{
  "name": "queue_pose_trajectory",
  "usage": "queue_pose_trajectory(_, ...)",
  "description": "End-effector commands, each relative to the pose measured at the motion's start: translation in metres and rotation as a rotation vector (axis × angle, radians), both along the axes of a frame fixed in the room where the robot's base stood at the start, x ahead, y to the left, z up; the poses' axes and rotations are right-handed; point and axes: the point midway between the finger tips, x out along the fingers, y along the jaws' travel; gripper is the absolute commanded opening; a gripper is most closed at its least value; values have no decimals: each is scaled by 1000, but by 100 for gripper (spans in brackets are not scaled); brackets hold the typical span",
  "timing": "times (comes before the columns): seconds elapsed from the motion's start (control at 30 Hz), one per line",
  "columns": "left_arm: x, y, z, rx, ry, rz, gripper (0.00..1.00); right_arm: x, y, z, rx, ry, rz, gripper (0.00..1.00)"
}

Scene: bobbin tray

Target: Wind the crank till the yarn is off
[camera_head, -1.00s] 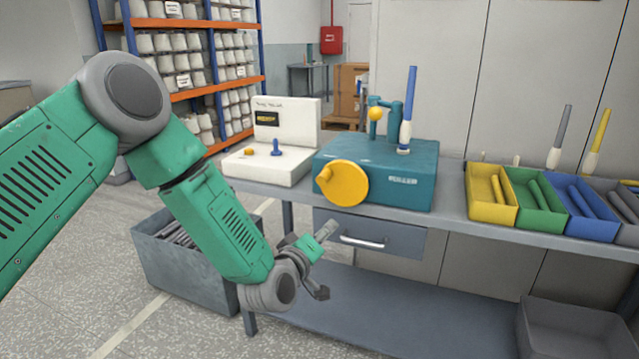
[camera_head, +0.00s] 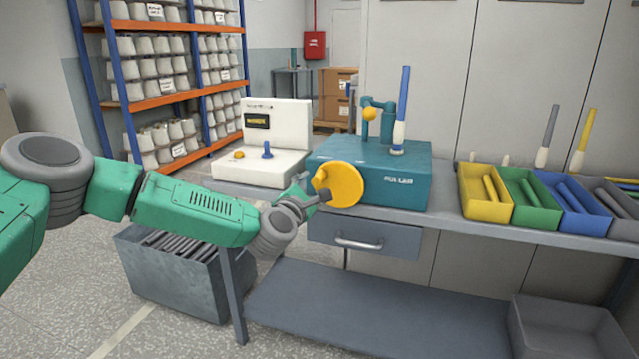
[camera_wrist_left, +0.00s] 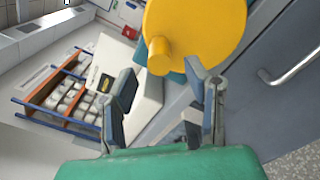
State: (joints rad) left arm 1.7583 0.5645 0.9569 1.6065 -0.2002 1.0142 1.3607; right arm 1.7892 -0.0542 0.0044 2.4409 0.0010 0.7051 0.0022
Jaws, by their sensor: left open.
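The yellow crank disc (camera_head: 346,184) is on the front of the teal winder box (camera_head: 390,165); its knob (camera_head: 320,179) sticks out at the left side. A blue bobbin with a white lower part (camera_head: 403,105) stands upright on top of the box. My left gripper (camera_head: 315,192) is beside the knob at the crank's left edge. In the left wrist view the open fingers (camera_wrist_left: 165,90) point toward the knob (camera_wrist_left: 159,56), which lies just beyond and between the fingertips. I cannot tell whether they touch it. My right gripper is not in view.
A white device (camera_head: 275,140) with a blue peg stands left of the winder. Yellow (camera_head: 487,212), green, blue and grey trays line the bench's right. A drawer handle (camera_head: 358,243) sits below the crank. A grey bin (camera_head: 170,272) stands at lower left.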

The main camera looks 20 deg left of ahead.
Motion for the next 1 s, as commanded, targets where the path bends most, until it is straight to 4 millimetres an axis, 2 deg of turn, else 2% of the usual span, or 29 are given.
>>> queue_pose_trajectory(0.1, 21, -4, -1, 4, -2, 0, 43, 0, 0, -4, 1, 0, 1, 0)
queue_pose_trajectory(0.3, 42, -9, 2, 8, -1, -2, 43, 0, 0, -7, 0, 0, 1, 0)
queue_pose_trajectory(0.7, 48, -4, 1, 4, 0, -1, 43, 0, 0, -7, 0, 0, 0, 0)
queue_pose_trajectory(0.73, 48, -4, 1, 3, 0, -1, 36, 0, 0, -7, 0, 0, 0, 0)
queue_pose_trajectory(0.83, 48, -4, 1, 4, 0, -1, 0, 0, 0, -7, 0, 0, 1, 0)
queue_pose_trajectory(1.0, 48, -4, 1, 6, -1, 1, 0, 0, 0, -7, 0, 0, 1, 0)
